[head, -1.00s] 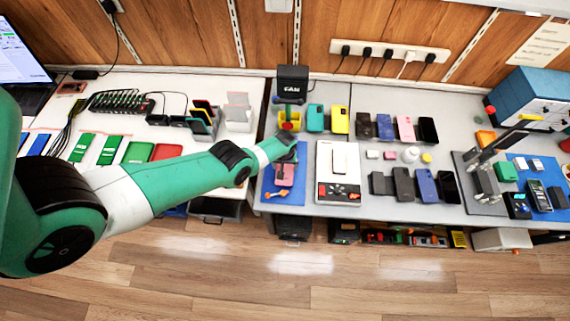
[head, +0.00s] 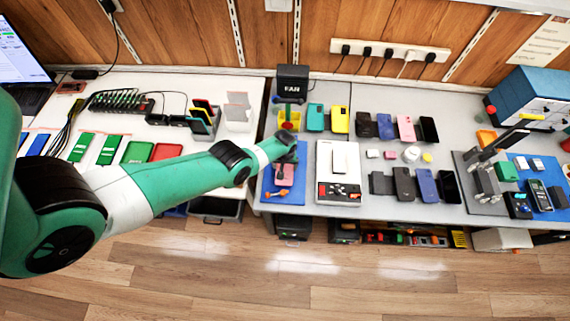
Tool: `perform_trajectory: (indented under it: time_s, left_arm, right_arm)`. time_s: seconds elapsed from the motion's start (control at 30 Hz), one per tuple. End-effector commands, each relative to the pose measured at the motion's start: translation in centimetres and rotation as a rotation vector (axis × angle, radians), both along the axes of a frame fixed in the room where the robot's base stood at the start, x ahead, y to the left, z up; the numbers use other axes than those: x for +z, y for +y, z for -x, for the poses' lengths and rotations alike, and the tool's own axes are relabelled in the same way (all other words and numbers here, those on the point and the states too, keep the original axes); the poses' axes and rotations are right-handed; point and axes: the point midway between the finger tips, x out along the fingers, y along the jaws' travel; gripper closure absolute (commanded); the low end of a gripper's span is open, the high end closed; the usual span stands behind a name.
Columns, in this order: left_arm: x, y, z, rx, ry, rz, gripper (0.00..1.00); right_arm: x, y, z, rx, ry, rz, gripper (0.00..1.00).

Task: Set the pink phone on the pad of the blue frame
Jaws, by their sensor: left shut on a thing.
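My left gripper (head: 286,160) is low over the blue mat (head: 269,187) at the left end of the right-hand bench, shut on a pink phone (head: 285,175). The gripper hides the phone's upper part. I cannot tell whether the phone touches the mat. Another pink phone-like piece (head: 406,128) lies in the back row to the right. The blue-framed unit (head: 530,97) stands at the far right; a pad on it cannot be made out. My right gripper is not in view.
A black box (head: 292,80) and a yellow holder (head: 289,120) stand behind the gripper. A white tray (head: 325,165) with a white device is just right of the mat. Several phones lie further right.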

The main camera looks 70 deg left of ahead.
Motion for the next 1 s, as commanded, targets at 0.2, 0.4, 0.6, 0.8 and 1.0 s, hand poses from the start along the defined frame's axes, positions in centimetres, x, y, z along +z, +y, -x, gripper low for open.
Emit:
perform_trajectory:
  time_s: [0.2,0.4,0.6,0.8,1.0]
  left_arm:
    - [-0.26,0.01,-0.03,0.000,0.000,-0.001,0.77]
    - [-0.24,0.01,-0.02,0.000,0.000,-0.001,0.77]
    - [-0.40,0.01,-0.02,0.000,0.000,0.000,0.77]
    - [-0.44,0.01,-0.03,0.000,0.000,-0.001,0.77]
    - [-0.43,0.02,-0.02,0.000,0.000,-0.001,0.10]
  right_arm:
    - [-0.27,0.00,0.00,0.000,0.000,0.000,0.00]
    - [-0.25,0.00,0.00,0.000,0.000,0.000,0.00]
    - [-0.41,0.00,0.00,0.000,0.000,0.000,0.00]
    - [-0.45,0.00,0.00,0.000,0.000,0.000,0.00]
    - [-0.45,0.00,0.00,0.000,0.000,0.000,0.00]
